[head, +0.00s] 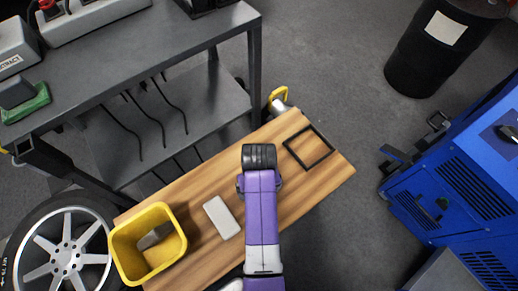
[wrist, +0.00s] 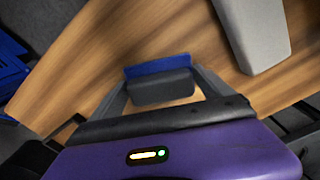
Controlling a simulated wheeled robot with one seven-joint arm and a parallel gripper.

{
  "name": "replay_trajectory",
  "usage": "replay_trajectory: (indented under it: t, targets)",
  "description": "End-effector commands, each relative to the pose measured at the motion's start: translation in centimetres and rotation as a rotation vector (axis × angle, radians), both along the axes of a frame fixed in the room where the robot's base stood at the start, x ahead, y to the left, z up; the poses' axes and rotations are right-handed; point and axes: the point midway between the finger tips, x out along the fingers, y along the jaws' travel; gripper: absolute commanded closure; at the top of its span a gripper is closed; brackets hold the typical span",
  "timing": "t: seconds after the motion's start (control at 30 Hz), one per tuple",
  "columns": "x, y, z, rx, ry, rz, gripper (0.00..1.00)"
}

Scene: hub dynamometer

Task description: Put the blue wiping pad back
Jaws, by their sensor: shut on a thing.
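My gripper (wrist: 161,88) is in the wrist view, its two fingers shut on the grey grip of the blue wiping pad (wrist: 158,66). The pad's blue part shows beyond the grip, over the wooden bench top (wrist: 72,75). I cannot tell whether the pad touches the wood. In the head view my purple arm reaches over the bench top (head: 185,197) and hides the gripper and pad. A thin black square frame (head: 308,147) lies on the wood to the right of my arm.
A pale grey block (head: 222,217) lies left of my arm; it also shows in the wrist view (wrist: 252,32). A yellow bin (head: 127,262) holding a grey item stands at the bench's left end. A dark metal table (head: 225,25) is behind, and a blue machine (head: 445,175) is right.

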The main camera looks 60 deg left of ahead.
Motion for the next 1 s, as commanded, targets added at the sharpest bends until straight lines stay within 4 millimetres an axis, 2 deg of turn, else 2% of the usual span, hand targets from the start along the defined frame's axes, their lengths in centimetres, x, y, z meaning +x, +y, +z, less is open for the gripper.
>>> replay_trajectory:
  t: [0.33,0.37,0.4,0.73,0.87,1.0]
  targets:
    - [0.0,0.0,-0.3,0.000,0.000,0.000,0.42]
    - [0.0,0.0,-0.2,0.000,0.000,0.000,0.06]
    - [0.0,0.0,-0.2,0.000,0.000,0.000,0.00]
    - [0.1,0.1,0.4,0.002,-0.001,-0.001,0.00]
    - [0.1,0.1,2.3,0.003,-0.001,-0.001,0.00]
    - [0.1,0.1,5.3,0.003,-0.001,-0.002,0.00]
